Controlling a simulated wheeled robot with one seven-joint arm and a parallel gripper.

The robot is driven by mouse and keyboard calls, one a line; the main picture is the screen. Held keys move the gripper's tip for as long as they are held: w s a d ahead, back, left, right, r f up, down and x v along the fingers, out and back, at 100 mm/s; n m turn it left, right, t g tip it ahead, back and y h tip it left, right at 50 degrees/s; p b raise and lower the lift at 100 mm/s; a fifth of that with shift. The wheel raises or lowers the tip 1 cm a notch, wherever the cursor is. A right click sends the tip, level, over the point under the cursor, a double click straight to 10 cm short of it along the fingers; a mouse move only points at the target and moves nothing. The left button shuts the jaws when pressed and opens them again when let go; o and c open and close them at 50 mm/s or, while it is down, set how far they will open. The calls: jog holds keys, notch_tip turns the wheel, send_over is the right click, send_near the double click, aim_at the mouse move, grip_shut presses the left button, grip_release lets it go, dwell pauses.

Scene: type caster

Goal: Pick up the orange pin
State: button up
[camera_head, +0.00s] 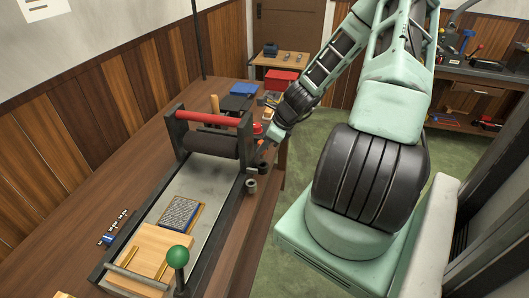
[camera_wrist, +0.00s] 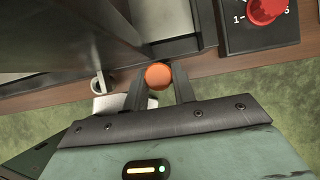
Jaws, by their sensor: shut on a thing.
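The orange pin (camera_wrist: 158,76) shows its round top in the wrist view. It sits between the two dark fingers of my gripper (camera_wrist: 159,88), which are shut on it. Its lower part is hidden below its top. In the head view my gripper (camera_head: 268,139) is beside the right end of the press, and the pin cannot be made out clearly there.
The press has a red bar (camera_head: 208,118) and a dark roller (camera_head: 210,145) close to my gripper. A red knob (camera_wrist: 266,11) on a dark panel is near it in the wrist view. A green-knobbed lever (camera_head: 178,257) stands at the front. Green floor lies right of the table.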

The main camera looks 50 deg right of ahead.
notch_tip(320, 180, up, 23)
jog(key=shift+p, duration=0.35)
dwell(0.3)
